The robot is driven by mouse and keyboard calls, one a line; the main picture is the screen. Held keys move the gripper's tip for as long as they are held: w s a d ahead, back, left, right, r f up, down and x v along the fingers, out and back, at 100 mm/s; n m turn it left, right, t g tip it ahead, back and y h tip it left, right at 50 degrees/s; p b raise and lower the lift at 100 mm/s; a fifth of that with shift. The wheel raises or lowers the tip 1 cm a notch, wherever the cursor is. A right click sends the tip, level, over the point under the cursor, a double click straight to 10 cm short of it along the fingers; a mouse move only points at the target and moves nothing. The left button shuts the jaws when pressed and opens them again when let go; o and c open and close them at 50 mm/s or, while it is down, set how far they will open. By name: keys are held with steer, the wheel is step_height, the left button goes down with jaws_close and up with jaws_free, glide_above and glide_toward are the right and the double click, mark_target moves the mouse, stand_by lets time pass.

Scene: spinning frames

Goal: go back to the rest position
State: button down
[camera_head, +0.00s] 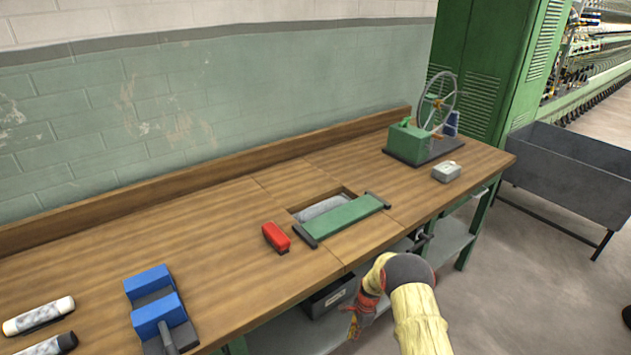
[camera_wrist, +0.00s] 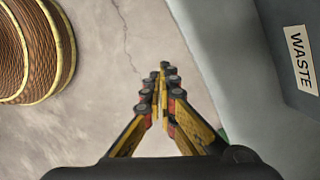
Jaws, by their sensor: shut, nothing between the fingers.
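My gripper (camera_head: 355,321) hangs in front of the workbench's front edge, below the level of the top, at the end of my yellow-sleeved arm. In the wrist view its yellow and black fingers (camera_wrist: 160,95) meet at the tips. It is shut and holds nothing. Behind the fingers lies the bare concrete floor (camera_wrist: 100,128).
The wooden bench (camera_head: 215,225) bears a blue vise (camera_head: 160,313), a red block (camera_head: 276,237), a green cover (camera_head: 345,218) by a recess, and a wheeled device (camera_head: 409,143). A dark bin (camera_head: 332,297) stands under it. The wrist view shows a WASTE label (camera_wrist: 300,59) and a ribbed round thing (camera_wrist: 35,50).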

steer(key=s+d+r+n, duration=0.1)
steer(key=s+r+n, duration=0.3)
steer(key=r, duration=0.7)
steer(key=s+r+n, duration=0.4)
steer(key=r, duration=0.7)
steer(key=s+d+r+n+t, duration=0.1)
steer(key=s+r+n+t, duration=0.1)
steer(key=s+r, duration=0.8)
steer(key=s+d+r+n+t+h+p, duration=0.1)
steer(key=s+r+n+t, duration=0.1)
steer(key=s+r, duration=0.9)
steer(key=s+d+r+n+t, duration=0.1)
steer(key=s+r+n, duration=0.3)
steer(key=s+r, duration=0.6)
step_height(320, 180, up, 10)
steer(key=shift+s+f+t+h+p, duration=0.2)
steer(key=shift+s+t+h+p, duration=0.2)
steer(key=shift+t, duration=0.4)
steer(key=c, duration=2.5)
jaws_free()
steer(key=shift+w, duration=0.1)
